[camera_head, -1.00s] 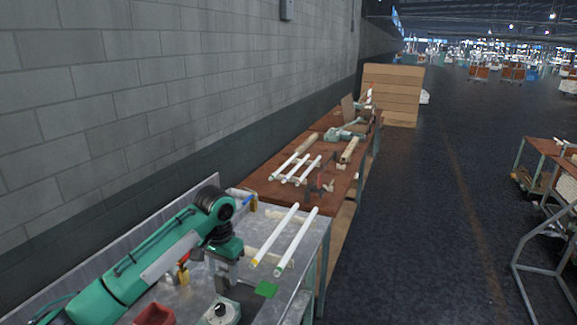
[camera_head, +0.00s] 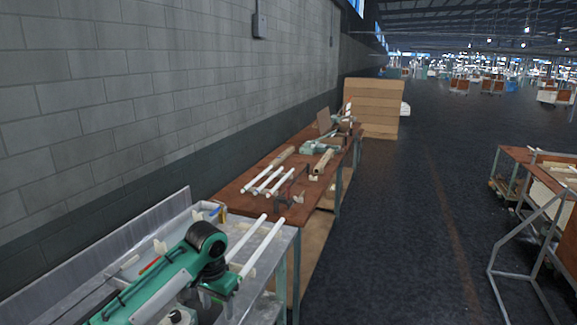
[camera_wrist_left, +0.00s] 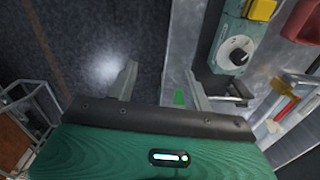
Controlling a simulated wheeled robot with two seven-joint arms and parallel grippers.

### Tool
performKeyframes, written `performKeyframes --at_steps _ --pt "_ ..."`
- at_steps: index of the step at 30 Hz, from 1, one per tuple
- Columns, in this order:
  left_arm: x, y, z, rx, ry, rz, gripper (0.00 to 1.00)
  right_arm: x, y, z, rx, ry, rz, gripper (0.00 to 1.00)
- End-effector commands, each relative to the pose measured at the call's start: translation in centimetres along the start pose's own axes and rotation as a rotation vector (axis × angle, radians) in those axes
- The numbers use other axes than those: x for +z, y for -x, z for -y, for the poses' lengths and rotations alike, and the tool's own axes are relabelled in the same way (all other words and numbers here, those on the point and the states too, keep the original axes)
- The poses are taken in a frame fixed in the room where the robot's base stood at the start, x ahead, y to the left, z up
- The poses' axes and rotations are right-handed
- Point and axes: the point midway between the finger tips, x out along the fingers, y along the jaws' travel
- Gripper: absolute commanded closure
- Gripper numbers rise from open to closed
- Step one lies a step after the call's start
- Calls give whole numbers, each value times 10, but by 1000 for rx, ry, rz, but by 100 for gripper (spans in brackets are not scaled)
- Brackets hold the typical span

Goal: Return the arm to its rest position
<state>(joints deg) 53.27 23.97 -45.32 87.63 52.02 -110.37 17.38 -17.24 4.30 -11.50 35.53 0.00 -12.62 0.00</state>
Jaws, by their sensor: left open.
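My left arm, green with a black wrist, reaches in from the lower left over the grey metal bench (camera_head: 110,262) in the head view. Its gripper (camera_head: 215,303) hangs near the bench's right part, partly cut off by the frame's bottom. In the left wrist view the left gripper (camera_wrist_left: 160,82) has its two fingers spread apart with nothing between them. My right gripper is not in view.
Two white glass tubes (camera_head: 263,247) lie on the bench close to my arm. More tubes (camera_head: 263,181) lie on the brown table beyond. In the wrist view a control box with a dial (camera_wrist_left: 238,50) and a red bin (camera_wrist_left: 303,22) stand nearby.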

Motion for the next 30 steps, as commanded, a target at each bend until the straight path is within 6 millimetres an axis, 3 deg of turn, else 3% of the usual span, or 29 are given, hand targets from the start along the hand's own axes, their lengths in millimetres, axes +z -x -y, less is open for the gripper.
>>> performKeyframes --at_steps 11,21,30 --pt "32 -59 -50 59 -59 -58 50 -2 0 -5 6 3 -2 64" --pt "99 -119 -106 133 -61 -171 50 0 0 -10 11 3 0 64" --pt "172 -147 -129 144 20 -255 50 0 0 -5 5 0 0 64"
